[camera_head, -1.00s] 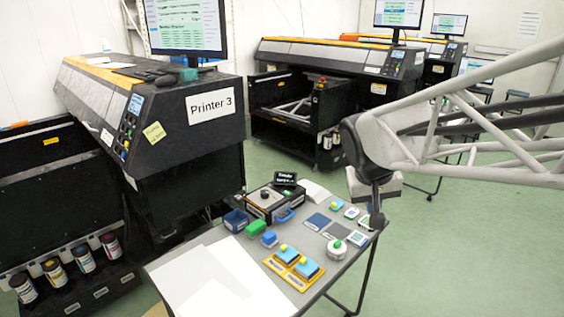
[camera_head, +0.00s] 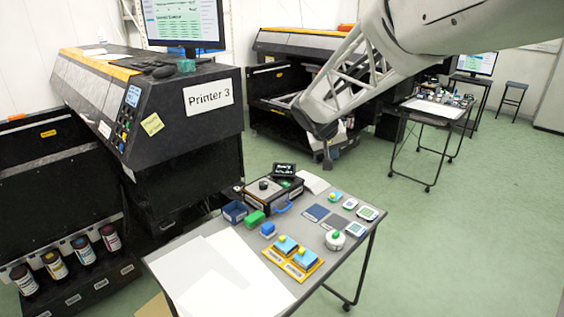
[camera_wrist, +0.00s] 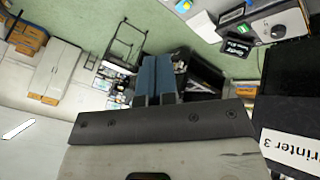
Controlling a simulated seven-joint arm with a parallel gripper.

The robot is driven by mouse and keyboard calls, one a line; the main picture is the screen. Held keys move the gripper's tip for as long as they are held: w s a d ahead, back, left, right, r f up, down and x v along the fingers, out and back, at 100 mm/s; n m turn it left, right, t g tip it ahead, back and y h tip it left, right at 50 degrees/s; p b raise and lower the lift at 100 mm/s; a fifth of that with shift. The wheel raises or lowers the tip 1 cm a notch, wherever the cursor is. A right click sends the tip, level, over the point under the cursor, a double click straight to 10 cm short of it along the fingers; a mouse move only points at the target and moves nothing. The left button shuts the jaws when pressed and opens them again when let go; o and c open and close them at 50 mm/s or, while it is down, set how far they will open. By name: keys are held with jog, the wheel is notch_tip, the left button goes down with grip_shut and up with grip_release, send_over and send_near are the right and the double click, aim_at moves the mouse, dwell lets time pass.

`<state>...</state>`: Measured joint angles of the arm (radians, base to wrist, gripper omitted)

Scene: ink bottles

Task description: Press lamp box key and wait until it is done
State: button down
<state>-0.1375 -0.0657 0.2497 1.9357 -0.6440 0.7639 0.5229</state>
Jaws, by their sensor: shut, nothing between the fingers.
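A black box with a pale top, a dark knob and a small dark display (camera_head: 284,170) stands at the back of the grey table; I take it as the lamp box (camera_head: 262,197). In the wrist view the lamp box (camera_wrist: 277,26) is upside down at the top right, with its knob and a green round spot (camera_wrist: 250,31), perhaps the key. The display text is too small to read surely. My gripper (camera_head: 327,163) is shut and empty, in the air beyond and right of the box, touching nothing; its fingers (camera_wrist: 155,78) show in the wrist view.
The grey table (camera_head: 345,262) also holds a blue bin (camera_head: 235,212), green and blue blocks, an orange tray (camera_head: 283,262) with blue-topped pieces, a round white piece (camera_head: 335,240) and white sheets (camera_head: 222,275). Printer 3 (camera_head: 150,110) stands at the left. Air above the table is free.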

jog(key=w+a+f+t, duration=0.1)
jog(key=w+a+f, duration=0.2)
jog(key=w, duration=0.5)
jog(key=w+a+f, duration=0.2)
jog(key=w+f, duration=0.2)
jog(key=w, duration=0.3)
jog(key=n+t, duration=0.2)
send_over(284, 184)
notch_tip(284, 184, down, 10)
jog(key=shift+w+h, duration=0.15)
jog(key=shift+h, duration=0.15)
jog(key=shift+d+f, duration=0.1)
jog(key=shift+f, duration=0.05)
jog(key=shift+f, duration=4.25)
